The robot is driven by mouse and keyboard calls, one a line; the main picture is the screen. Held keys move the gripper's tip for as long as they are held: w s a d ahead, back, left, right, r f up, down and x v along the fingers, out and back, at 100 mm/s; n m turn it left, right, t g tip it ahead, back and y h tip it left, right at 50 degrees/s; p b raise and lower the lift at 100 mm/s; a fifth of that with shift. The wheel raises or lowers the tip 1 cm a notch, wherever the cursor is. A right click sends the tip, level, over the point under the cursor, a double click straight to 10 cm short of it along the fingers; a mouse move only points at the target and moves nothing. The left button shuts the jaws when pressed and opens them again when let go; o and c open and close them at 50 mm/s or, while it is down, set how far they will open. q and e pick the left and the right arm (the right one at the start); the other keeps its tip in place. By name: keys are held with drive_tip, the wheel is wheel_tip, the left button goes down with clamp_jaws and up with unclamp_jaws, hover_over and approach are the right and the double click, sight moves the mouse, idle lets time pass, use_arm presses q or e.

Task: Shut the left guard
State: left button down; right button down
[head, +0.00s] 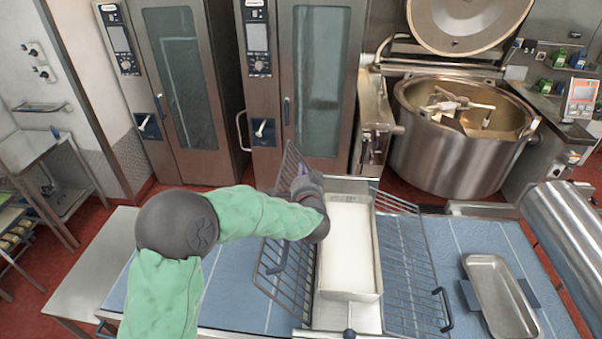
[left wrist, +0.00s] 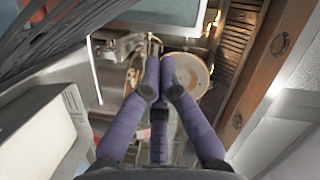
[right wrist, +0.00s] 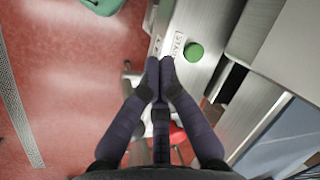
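The right guard (head: 408,262), a similar grid, slopes outward on the other side. A metal tray (head: 500,296) lies on the blue belt at right. Behind stand two ovens (head: 183,85) and a large mixing kettle (head: 455,150) with its lid raised. A side table (head: 90,262) is at left.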

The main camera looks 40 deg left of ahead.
sight(289, 176)
use_arm(q)
drive_tip(key=w+a, duration=0.1)
drive_tip(key=a, duration=0.1)
drive_tip(key=w+a+f+b, duration=0.1)
drive_tip(key=a, duration=0.1)
drive_tip(key=w+a+f, duration=0.1)
drive_tip(key=w+a, duration=0.1)
drive_tip(key=shift+f+b, duration=0.25)
drive_tip(key=shift+b, duration=0.05)
drive_tip(key=shift+s+a+f+b, duration=0.3)
drive_tip(key=shift+a+b, duration=0.3)
drive_tip(key=shift+a, duration=0.05)
drive_tip(key=shift+a, duration=0.1)
